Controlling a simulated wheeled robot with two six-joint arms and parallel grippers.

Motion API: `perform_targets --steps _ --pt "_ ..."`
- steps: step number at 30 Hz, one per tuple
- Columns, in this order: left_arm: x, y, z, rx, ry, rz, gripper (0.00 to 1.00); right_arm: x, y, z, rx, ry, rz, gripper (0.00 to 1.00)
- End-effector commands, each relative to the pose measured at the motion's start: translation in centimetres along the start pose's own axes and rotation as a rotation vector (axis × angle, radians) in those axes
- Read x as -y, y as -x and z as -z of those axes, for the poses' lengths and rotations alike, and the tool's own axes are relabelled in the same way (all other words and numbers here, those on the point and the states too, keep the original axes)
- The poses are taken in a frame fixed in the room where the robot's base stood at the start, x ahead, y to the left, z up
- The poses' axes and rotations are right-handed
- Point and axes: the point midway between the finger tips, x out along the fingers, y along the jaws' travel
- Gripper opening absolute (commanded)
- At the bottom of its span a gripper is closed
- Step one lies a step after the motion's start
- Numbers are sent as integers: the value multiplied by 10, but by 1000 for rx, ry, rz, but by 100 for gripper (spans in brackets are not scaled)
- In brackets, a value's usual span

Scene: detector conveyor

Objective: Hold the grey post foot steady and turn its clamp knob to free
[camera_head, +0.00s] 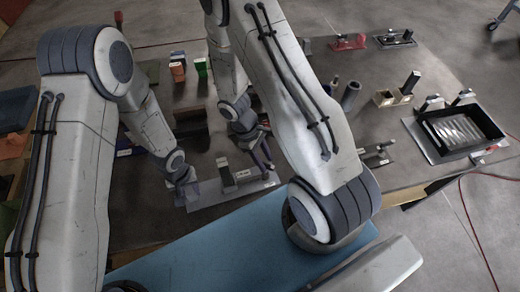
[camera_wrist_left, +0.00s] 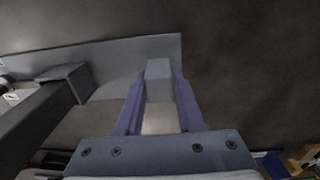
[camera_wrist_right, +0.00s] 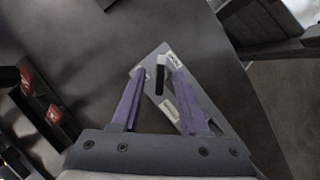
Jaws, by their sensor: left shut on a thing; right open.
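The grey post foot (camera_head: 208,197) is a flat plate lying on the table; it shows in the left wrist view (camera_wrist_left: 125,55) and right wrist view (camera_wrist_right: 210,115). My left gripper (camera_head: 185,184) is shut on an upright grey block (camera_wrist_left: 159,72) at the plate's left end. A dark upright piece with a light top (camera_head: 225,173) stands on the plate. My right gripper (camera_head: 261,158) is open above the plate's right part. In the right wrist view a black piece with a white top (camera_wrist_right: 160,76) shows between its fingers, not gripped. I cannot tell surely which piece is the clamp knob.
A black tray (camera_head: 458,130) stands on a grey plate at the right. Small orange (camera_head: 177,71) and green (camera_head: 200,67) blocks stand behind my arms. Grey cylinders (camera_head: 350,96) and a red-based fixture (camera_head: 348,42) are farther back. My right arm covers the table's middle.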

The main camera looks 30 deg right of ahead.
Motion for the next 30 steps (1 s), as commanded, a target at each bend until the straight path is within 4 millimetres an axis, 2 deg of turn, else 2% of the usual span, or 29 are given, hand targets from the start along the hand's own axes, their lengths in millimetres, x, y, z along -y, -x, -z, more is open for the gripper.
perform_targets --steps 9,15,21,30 --pt "0 0 0 1 2 1 0 -1 66 1 -6 1 -3 44" --pt "0 0 0 1 2 1 0 0 98 1 -3 2 -2 44" --pt "0 0 0 1 2 1 0 0 111 0 0 1 1 44" --pt "0 0 0 1 1 1 0 0 112 0 -1 2 1 44"
